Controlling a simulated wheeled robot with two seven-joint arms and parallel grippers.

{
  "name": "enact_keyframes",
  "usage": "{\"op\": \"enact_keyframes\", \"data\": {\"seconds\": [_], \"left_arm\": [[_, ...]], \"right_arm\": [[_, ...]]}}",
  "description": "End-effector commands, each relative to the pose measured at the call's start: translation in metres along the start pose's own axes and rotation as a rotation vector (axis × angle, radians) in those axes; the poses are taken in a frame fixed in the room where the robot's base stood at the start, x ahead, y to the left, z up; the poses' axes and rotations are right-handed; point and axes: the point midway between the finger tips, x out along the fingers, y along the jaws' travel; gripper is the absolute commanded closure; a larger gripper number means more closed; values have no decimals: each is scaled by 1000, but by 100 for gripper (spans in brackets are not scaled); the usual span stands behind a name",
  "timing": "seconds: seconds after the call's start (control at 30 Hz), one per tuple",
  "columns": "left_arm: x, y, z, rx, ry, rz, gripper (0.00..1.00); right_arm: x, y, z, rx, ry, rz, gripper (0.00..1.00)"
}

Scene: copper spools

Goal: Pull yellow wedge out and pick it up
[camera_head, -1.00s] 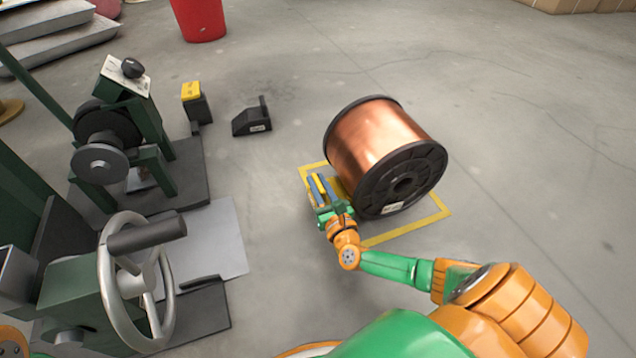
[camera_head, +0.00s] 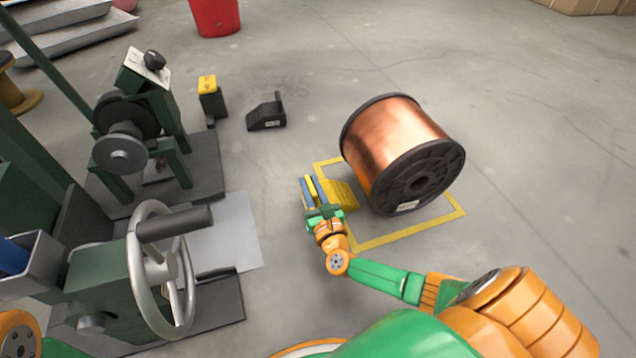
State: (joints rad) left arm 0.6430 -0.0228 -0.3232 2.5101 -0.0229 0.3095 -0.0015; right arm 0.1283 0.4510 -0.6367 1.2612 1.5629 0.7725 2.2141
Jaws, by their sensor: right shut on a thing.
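The yellow wedge (camera_head: 343,194) lies low at the left side of the copper spool (camera_head: 392,145), its ribbed face showing. A narrow strip of floor seems to show between the wedge and the spool. My right gripper (camera_head: 310,189) is shut on the wedge's left end, with yellow showing between its blue fingers. I cannot tell whether the wedge touches the floor. The spool lies on its side with black flanges. My left gripper is out of view; only part of my left arm shows at the lower left edge.
A yellow outline (camera_head: 425,228) marks the floor around the spool. A black wedge-shaped block (camera_head: 266,116) and a yellow-topped block (camera_head: 207,85) stand further back. A green machine with a handwheel (camera_head: 160,265) fills the left. A red bin (camera_head: 215,14) stands behind. Floor at right is clear.

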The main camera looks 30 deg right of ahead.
Motion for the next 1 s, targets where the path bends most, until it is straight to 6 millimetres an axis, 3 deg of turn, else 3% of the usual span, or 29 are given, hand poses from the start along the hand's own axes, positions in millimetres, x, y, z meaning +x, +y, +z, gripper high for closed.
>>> {"op": "enact_keyframes", "data": {"seconds": [0.43, 0.47, 0.57, 0.87, 1.0], "left_arm": [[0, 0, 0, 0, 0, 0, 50], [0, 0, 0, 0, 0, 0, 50], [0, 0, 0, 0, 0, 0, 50], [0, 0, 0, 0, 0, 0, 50], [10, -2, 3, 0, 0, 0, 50]], "right_arm": [[0, 6, 0, 1, 1, 3, 100], [0, 6, 0, 1, 1, 3, 72], [0, 6, 0, 1, 1, 2, 45], [-1, 6, 0, 0, 1, 1, 43], [-17, 6, 2, 1, 5, 2, 43]]}}
